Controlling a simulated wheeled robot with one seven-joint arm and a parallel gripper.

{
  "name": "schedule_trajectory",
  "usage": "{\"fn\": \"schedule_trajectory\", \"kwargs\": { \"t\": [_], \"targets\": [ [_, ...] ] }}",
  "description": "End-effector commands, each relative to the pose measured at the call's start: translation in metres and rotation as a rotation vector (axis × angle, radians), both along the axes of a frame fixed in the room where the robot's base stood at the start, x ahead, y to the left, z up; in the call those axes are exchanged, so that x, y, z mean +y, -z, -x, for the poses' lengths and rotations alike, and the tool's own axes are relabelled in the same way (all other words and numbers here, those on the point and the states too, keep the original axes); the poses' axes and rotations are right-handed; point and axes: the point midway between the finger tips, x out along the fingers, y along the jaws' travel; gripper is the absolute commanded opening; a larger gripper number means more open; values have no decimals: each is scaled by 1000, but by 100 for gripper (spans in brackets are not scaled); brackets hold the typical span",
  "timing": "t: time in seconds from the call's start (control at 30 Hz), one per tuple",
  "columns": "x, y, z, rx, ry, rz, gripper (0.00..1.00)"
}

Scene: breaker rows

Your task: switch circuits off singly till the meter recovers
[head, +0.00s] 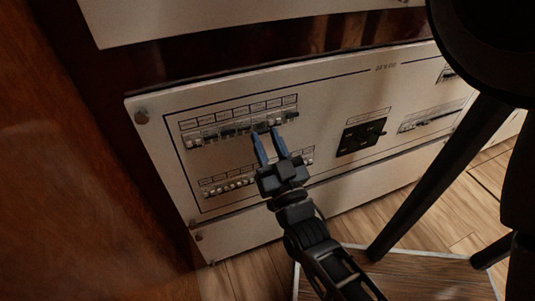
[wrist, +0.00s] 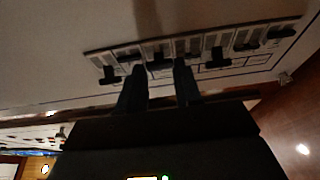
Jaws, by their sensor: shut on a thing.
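My gripper (head: 264,134) reaches up to the upper breaker row (head: 227,131) on the pale wall panel. Its two blue fingers are shut on one breaker's toggle, right of the row's middle. In the wrist view, which shows the row upside down, my gripper's dark fingertips (wrist: 158,72) stand on either side of that breaker's black toggle (wrist: 158,61). Other black toggles lie on both sides of it. The lower breaker row (head: 226,185) is partly hidden behind my gripper. I cannot make out a meter reading or the label text.
A dark inset unit (head: 362,136) sits right of the rows, with a strip of small parts (head: 431,117) beyond it. The pale panel (head: 163,165) has screws at its left edge. A wooden wall (head: 85,170) stands close on the left. Wooden floor (head: 245,277) lies below.

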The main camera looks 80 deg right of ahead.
Motion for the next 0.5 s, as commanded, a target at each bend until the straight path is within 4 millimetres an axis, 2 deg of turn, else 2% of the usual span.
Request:
{"fn": "schedule_trajectory", "kwargs": {
  "t": [0.03,0.5],
  "targets": [
    [-1,13,-1,-21,-2,37,4],
    [-6,22,-4,-167,-1,286,4]
  ]
}}
